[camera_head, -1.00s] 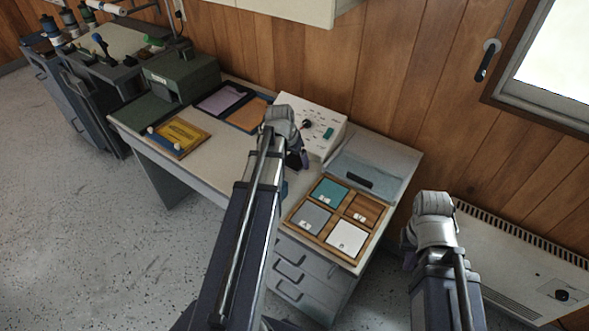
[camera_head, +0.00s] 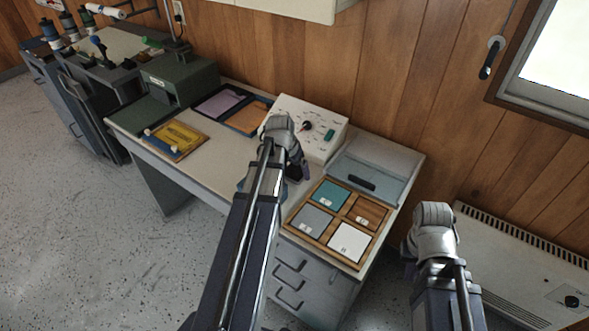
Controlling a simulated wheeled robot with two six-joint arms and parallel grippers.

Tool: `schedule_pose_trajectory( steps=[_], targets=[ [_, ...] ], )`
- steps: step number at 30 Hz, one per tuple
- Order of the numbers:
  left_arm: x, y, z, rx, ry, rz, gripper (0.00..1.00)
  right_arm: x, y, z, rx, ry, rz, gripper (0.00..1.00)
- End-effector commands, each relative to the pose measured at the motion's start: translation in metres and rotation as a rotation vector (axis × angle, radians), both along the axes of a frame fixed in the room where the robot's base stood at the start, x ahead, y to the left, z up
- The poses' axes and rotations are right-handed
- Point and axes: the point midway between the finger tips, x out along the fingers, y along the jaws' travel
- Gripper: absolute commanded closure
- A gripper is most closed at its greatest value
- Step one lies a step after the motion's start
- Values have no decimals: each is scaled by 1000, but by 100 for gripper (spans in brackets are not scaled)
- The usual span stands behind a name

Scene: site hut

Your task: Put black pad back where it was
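I cannot clearly make out a black pad. A wooden tray (camera_head: 328,245) on the desk's right end has a teal pad (camera_head: 330,195) back left, a grey pad (camera_head: 312,222) front left and a white pad (camera_head: 350,241) front right. Its back-right compartment (camera_head: 366,212) shows wood-brown with a small tag and appears empty. My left gripper (camera_head: 301,169) is a dark shape behind its wrist, over the desk between the control box and the tray. Its fingers and anything in them are mostly hidden. My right wrist is right of the desk; its gripper (camera_head: 408,257) is mostly hidden.
A white control box (camera_head: 314,118) and a clear-lidded box with a dark handle (camera_head: 362,184) stand behind. Purple (camera_head: 221,102) and orange (camera_head: 249,116) sheets, a yellow plate (camera_head: 177,137) and a green machine (camera_head: 181,75) are left. A heater (camera_head: 520,262) stands right.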

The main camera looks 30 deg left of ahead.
Motion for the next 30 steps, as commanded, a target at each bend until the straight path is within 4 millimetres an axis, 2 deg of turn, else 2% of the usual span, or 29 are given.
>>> schedule_pose_trajectory(
  steps=[5,11,30],
  targets=[
    [0,0,2,0,0,0,0,0,0,2,0,0,0,100],
    [-3,0,15,0,0,0,0,0,0,15,0,0,0,100],
    [-31,2,106,0,0,1,0,0,0,106,0,0,-1,100]
  ],
)
